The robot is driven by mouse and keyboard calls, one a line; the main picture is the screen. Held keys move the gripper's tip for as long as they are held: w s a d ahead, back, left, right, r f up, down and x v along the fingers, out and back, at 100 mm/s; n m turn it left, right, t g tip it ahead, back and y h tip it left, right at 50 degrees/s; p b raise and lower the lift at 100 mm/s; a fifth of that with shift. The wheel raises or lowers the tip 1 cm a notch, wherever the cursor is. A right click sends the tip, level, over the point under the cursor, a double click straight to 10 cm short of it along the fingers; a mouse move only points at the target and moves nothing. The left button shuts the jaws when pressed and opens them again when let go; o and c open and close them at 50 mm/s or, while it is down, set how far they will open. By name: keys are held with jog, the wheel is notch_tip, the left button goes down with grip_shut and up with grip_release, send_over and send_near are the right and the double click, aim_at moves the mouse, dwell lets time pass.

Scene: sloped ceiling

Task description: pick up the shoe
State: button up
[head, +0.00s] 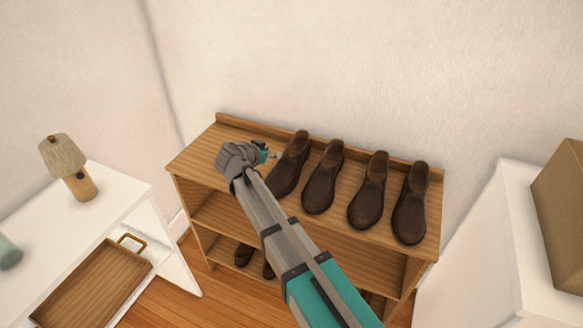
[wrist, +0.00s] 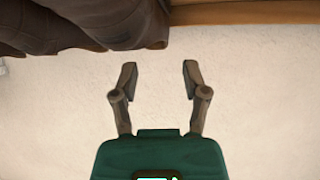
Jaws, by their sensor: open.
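Several dark brown shoes stand in a row on top of a wooden shelf unit (head: 215,152) in the head view. The leftmost shoe (head: 291,165) is closest to my gripper (head: 268,154), which is at the left end of the row. The other shoes are one beside it (head: 323,180), one further right (head: 368,192) and the rightmost (head: 410,205). In the wrist view my gripper (wrist: 158,80) is open with nothing between its fingers. Dark brown shoes (wrist: 110,25) show at the top left there, apart from the fingertips.
More shoes (head: 245,255) sit on a lower shelf. A cardboard box (head: 562,215) rests on a white cabinet (head: 480,245) at the right. A wall is behind the shelf.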

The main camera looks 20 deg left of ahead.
jog(key=shift+w+f, duration=0.1)
jog(key=shift+b+x, duration=1.25)
jog(key=shift+x, duration=1.25)
grip_shut()
